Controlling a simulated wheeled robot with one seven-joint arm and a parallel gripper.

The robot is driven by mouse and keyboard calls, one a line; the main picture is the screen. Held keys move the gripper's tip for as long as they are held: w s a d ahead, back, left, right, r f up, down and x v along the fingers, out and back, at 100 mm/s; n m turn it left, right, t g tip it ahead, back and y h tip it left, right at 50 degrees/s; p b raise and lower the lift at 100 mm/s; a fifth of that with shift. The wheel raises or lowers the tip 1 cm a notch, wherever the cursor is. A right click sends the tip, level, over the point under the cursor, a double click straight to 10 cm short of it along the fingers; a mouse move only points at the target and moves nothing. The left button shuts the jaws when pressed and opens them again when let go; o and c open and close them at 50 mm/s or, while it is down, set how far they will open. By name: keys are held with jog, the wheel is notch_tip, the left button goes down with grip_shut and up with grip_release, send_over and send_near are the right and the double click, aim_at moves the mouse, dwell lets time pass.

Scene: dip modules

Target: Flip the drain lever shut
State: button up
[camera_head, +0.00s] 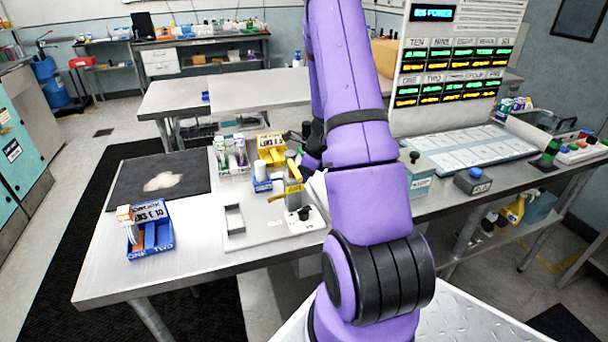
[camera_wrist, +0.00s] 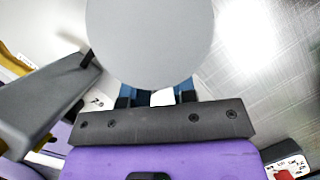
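The yellow drain lever (camera_head: 277,198) shows in the head view, low on a grey upright body (camera_head: 294,172) on a pale base plate (camera_head: 262,233). It slants slightly, its left end lower; a lettered yellow label is beside it. My gripper (camera_head: 311,153) is just behind and right of that body, mostly hidden by my purple arm. In the wrist view a large plain grey disc (camera_wrist: 150,40) fills the top middle, very close to the camera. The gripper's dark palm bar (camera_wrist: 150,123) lies below it. Fingertips and any contact with the lever are hidden.
A blue-and-white container (camera_head: 262,178) and yellow racks (camera_head: 270,148) crowd the body's left and back. A black knob (camera_head: 304,213) sits on a white panel in front. A blue caddy (camera_head: 150,238) stands at the table's left. Bare metal table lies between caddy and plate.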

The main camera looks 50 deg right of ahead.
grip_shut()
jog(key=shift+a, duration=0.1)
jog(key=shift+s+a+f+m+h, duration=0.1)
jog(key=shift+a+m+h, duration=0.4)
jog(key=shift+m, duration=0.6)
jog(key=shift+a, duration=0.1)
jog(key=o, duration=0.6)
grip_release()
jog(key=shift+c, duration=0.2)
